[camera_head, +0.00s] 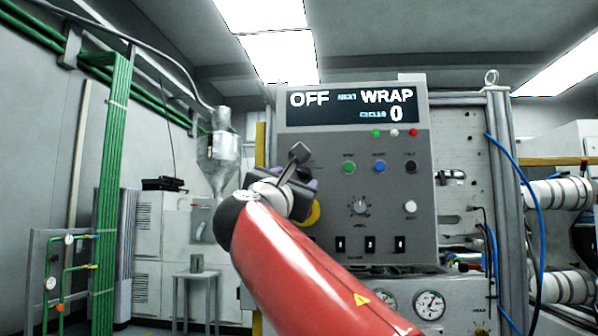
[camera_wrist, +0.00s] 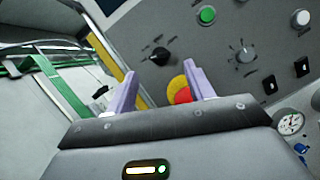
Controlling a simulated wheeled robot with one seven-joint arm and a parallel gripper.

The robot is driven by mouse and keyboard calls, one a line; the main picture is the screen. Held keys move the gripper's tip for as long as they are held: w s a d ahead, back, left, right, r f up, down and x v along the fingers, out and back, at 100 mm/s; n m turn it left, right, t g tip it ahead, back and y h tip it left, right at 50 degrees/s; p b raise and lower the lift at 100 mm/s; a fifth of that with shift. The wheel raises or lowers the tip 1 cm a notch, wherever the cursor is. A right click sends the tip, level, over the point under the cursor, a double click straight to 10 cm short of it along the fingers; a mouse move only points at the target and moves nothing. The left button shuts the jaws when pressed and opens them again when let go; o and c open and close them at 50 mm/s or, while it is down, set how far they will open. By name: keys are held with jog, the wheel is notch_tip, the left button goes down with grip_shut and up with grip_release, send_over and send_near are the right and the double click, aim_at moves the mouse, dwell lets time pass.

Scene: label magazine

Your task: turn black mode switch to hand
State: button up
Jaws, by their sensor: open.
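The black mode switch (camera_wrist: 160,55) shows in the wrist view on the grey control panel (camera_wrist: 205,48), ahead of my fingertips and apart from them. Its knob has a bar-shaped grip; its position labels are too small to read. My gripper (camera_wrist: 161,70) is open and empty, with two pale lilac fingers facing the panel. In the head view my gripper (camera_head: 306,182) is at the panel's left side, and it and my arm hide the mode switch. The panel's display reads OFF (camera_head: 309,99) and WRAP.
A red and yellow emergency stop (camera_wrist: 182,90) sits below the switch, partly behind my right finger. A green button (camera_wrist: 207,15), a grey dial (camera_wrist: 243,53) and small black rocker switches (camera_wrist: 270,85) are to the right. A yellow post (camera_wrist: 136,90) stands left of the panel.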

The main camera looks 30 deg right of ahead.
aim_at(302, 173)
jog(key=p+x, duration=0.2)
jog(key=x, duration=0.2)
jog(key=shift+w+r, duration=0.1)
jog(key=shift+r, duration=0.15)
jog(key=shift+w+d, duration=0.4)
jog(key=shift+w, duration=0.05)
jog(key=c, duration=1)
jog(key=shift+o, duration=0.2)
